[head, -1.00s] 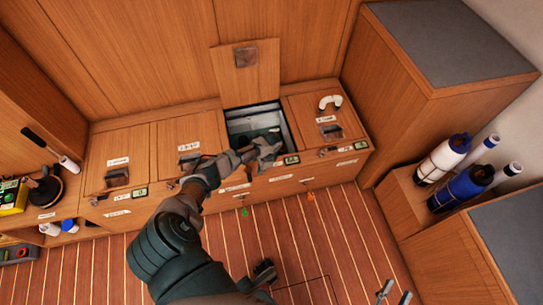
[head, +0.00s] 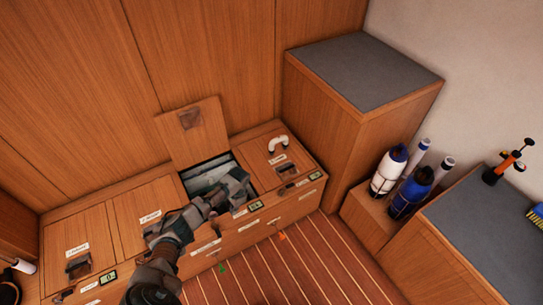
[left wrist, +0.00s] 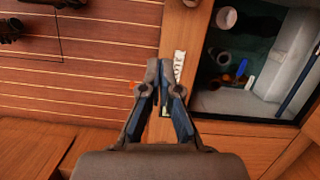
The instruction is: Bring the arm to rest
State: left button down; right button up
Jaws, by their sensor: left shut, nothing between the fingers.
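My left gripper (head: 238,190) is in front of the open locker bin (head: 207,172) in the wooden bench, and hides part of its front edge. In the left wrist view the gripper's fingertips (left wrist: 164,64) meet, with nothing between them. There they lie over the bench's front edge and floor, left of the bin opening. The bin's lid (head: 192,122) stands raised behind it. My right gripper cannot be made out in the head view.
Closed bench lids flank the open bin; the right one carries a white curved pipe (head: 278,144). A tall cabinet (head: 365,70) and white (head: 388,172) and blue (head: 410,192) bottles stand right. Inside the bin are a white cylinder (left wrist: 227,18) and a blue item (left wrist: 241,67). Striped floor is open in front.

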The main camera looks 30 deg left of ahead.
pick_arm(q)
jog(key=s+d+f+t+h+p, duration=0.1)
jog(key=s+d+f+p, duration=0.35)
jog(key=s+d, duration=0.35)
jog(key=s+d+f+t+p, duration=0.25)
jog(key=s+d+f, duration=0.35)
jog(key=d, duration=0.4)
jog(key=s+d+n+p, duration=0.1)
jog(key=s+d+p, duration=0.1)
jog(key=s, duration=0.6)
jog(key=s+d+r+n+p, duration=0.1)
jog(key=s+d+p, duration=0.1)
jog(key=s+d, duration=0.3)
jog(key=s+t, duration=0.1)
jog(key=s, duration=0.1)
jog(key=shift+s+r+p, duration=0.3)
jog(key=shift+s+p, duration=0.05)
jog(key=shift+s, duration=0.05)
pick_arm(e)
jog(key=s+d+f+g+h, duration=0.1)
jog(key=s+f+g, duration=0.3)
jog(key=s+f, duration=0.4)
jog(key=s+d+f+g+h, duration=0.1)
jog(key=s+d+f+g, duration=0.2)
jog(key=f, duration=1.2)
jog(key=s+g, duration=0.2)
jog(key=s, duration=0.3)
jog(key=shift+s+d+f, duration=0.2)
jog(key=shift+d+f, duration=0.15)
jog(key=shift+d, duration=0.05)
